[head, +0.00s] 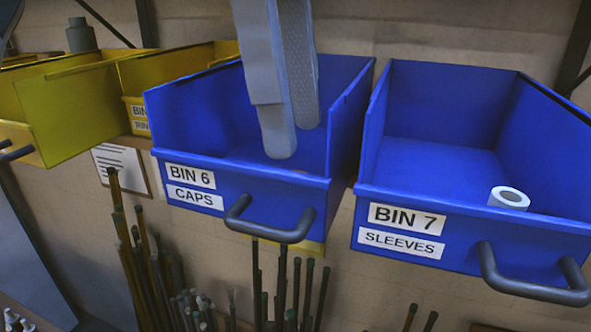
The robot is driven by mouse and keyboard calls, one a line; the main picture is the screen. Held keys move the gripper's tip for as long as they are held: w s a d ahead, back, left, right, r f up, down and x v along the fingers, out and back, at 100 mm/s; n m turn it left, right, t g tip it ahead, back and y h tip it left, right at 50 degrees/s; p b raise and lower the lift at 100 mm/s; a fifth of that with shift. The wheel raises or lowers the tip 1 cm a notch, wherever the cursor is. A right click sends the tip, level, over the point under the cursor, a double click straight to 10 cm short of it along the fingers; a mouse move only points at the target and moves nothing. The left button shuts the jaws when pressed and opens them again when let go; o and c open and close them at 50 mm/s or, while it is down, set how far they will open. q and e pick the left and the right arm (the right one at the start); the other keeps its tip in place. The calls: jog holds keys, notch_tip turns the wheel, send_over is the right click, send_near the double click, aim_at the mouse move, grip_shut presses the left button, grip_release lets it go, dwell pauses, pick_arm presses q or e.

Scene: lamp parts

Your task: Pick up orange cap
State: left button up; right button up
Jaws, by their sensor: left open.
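The blue bin labelled BIN 6 CAPS (180,140) is in the middle of the head view. My right gripper is not in view.
Blue BIN 7 SLEEVES (440,150) stands close on the right, holding a white sleeve (508,198). Yellow bins (75,105) stand on the left. BIN 6 has raised side walls and a dark front handle (268,230). Several thin rods (150,265) stand below.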

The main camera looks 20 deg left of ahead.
pick_arm(q)
jog(key=shift+f, duration=0.1)
dwell(0.3)
jog(key=shift+a+f+p, duration=0.1)
jog(key=shift+f+p, duration=0.55)
jog(key=shift+p, duration=0.1)
notch_tip(320, 180, down, 3)
jog(key=shift+r+p, duration=0.1)
jog(key=shift+p, duration=0.75)
jog(key=shift+w+f, duration=0.1)
jog(key=shift+f, duration=0.5)
jog(key=c, duration=1.1)
